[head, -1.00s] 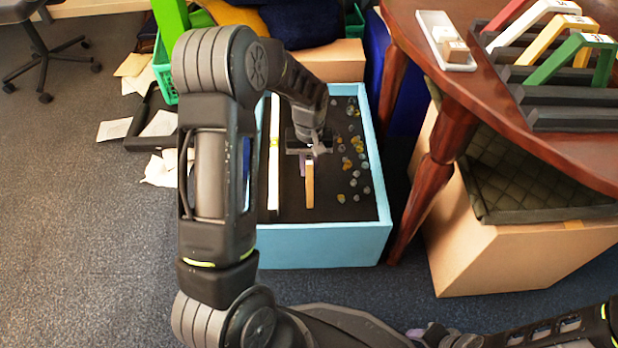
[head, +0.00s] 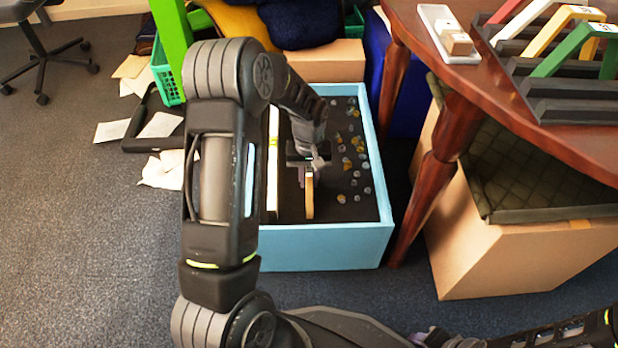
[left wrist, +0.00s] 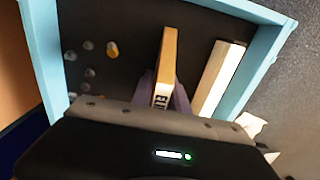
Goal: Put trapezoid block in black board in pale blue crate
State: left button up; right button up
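The trapezoid block (head: 309,199) is pale wood and stands on edge, narrow side toward the head camera. In the left wrist view the block (left wrist: 168,57) shows a dark-lettered white label on its near end. My left gripper (head: 305,175) is shut on it, with purple fingers (left wrist: 163,92) on both sides. The block is inside the pale blue crate (head: 325,246), over its black board (head: 290,209). I cannot tell whether it touches the board. My right gripper (head: 432,336) shows only in part at the bottom edge of the head view.
A long cream bar (head: 273,165) lies along the crate's left side. Several small clear and amber pieces (head: 347,163) are scattered at its right. A wooden table (head: 520,115) at the right holds a white tray (head: 447,38) and a dark rack (head: 580,110) with coloured arches.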

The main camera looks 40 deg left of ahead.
pick_arm(q)
jog(key=o, duration=0.3)
jog(key=shift+o, duration=0.2)
notch_tip(320, 180, up, 12)
jog(key=p, duration=0.5)
jog(key=shift+r+p, duration=0.2)
jog(key=shift+p, duration=0.15)
